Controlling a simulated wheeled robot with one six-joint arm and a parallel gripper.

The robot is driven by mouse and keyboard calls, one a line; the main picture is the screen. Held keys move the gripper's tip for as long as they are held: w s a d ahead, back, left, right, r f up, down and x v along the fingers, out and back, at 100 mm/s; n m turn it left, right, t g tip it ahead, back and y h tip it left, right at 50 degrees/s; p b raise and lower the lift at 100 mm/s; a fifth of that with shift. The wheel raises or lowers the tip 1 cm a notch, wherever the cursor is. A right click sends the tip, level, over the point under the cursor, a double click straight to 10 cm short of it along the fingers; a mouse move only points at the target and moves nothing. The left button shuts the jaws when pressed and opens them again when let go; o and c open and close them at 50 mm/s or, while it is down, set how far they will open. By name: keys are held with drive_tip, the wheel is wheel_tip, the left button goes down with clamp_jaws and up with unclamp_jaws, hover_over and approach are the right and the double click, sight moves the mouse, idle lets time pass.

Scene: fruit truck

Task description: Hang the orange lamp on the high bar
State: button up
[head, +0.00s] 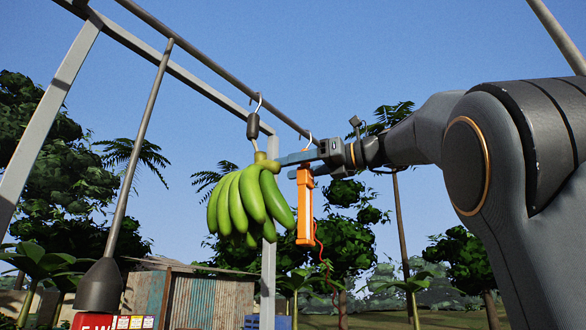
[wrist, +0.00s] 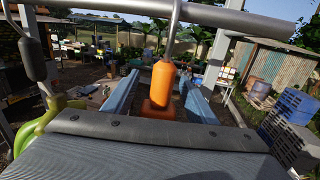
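The orange lamp (head: 305,212) hangs upright below the high bar (head: 215,67), with a thin red cord trailing down. Its metal hook (head: 308,139) meets the bar and looks hooked over it; the wrist view shows the hook's shaft rising to the bar (wrist: 230,17). My gripper (head: 286,166) is at the lamp's top, just below the bar. In the wrist view its two blue-grey fingers stand apart on either side of the lamp (wrist: 162,88), with a visible gap on each side. The lamp's lower part is hidden there by my gripper body.
A green banana bunch (head: 248,203) hangs from a hook with a dark weight just left of the lamp and my gripper. Its edge shows in the wrist view (wrist: 42,130). A grey post (head: 268,270) stands behind. A dark cone-ended rod (head: 100,284) hangs at left.

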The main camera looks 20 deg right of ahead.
drive_tip(key=shift+d, duration=0.1)
drive_tip(key=b+v, duration=0.2)
drive_tip(key=v, duration=0.5)
drive_tip(key=shift+s+d, duration=0.25)
drive_tip(key=shift+r, duration=0.1)
